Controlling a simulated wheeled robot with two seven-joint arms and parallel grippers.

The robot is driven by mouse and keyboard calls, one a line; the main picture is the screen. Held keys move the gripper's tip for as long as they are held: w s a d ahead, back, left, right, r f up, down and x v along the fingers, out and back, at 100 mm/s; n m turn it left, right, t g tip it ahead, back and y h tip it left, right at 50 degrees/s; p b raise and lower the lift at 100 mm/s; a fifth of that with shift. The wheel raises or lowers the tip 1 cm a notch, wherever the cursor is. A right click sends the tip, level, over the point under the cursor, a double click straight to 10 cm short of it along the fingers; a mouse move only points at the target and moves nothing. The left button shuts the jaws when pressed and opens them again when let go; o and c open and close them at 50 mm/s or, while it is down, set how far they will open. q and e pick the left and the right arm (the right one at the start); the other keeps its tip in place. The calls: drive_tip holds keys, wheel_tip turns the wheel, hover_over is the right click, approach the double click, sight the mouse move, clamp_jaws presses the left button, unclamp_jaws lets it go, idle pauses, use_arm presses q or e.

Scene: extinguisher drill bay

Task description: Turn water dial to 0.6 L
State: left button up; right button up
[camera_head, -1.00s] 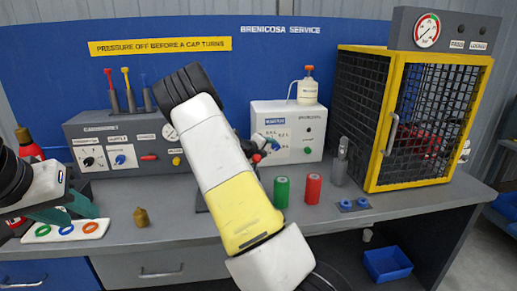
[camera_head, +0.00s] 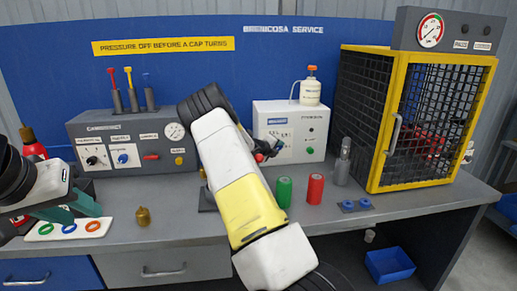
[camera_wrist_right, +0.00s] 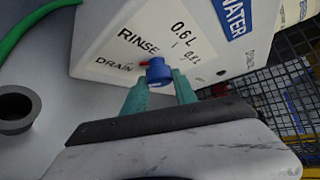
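The water dial (camera_wrist_right: 158,72) is a blue knob with a red pointer on a white panel, in the right wrist view. The pointer points left, toward the RINSE and DRAIN labels and away from the 0.6 L label (camera_wrist_right: 183,34). My right gripper (camera_wrist_right: 160,82) has its teal fingers on either side of the knob; whether they touch it is unclear. In the head view my right arm hides part of the white water unit (camera_head: 307,122). My left gripper (camera_head: 70,209) has its teal fingers apart above a white ring tray (camera_head: 42,233).
A grey control box (camera_head: 108,130) stands left on the bench. A brass fitting (camera_head: 143,217), a green cylinder (camera_head: 284,192) and a red cylinder (camera_head: 315,188) stand near the front. A yellow-framed cage (camera_head: 384,130) fills the right side.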

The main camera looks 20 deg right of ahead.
clamp_jaws()
drive_tip(key=y, duration=0.1)
drive_tip(key=m+y, duration=0.2)
drive_tip(key=shift+d+r+y, duration=0.25)
drive_tip(key=shift+y, duration=0.05)
drive_tip(key=m+y, duration=0.1)
drive_tip(key=y, duration=0.1)
drive_tip(key=m+y, duration=0.2)
drive_tip(key=y, duration=0.1)
drive_tip(key=shift+s+d, duration=0.1)
drive_tip(key=shift+d, duration=0.1)
drive_tip(key=m+y, duration=0.1)
drive_tip(key=t+y, duration=0.1)
drive_tip(key=y, duration=0.1)
drive_tip(key=m+y, duration=0.1)
drive_tip(key=shift+d+f+m+t+y, duration=0.1)
drive_tip(key=shift+d+m+t+y, duration=0.2)
drive_tip(key=shift+t+y, duration=0.1)
drive_tip(key=m+t+y, duration=0.2)
drive_tip(key=y, duration=0.2)
drive_tip(key=shift+s+f+m, duration=0.1)
drive_tip(key=shift+m, duration=0.3)
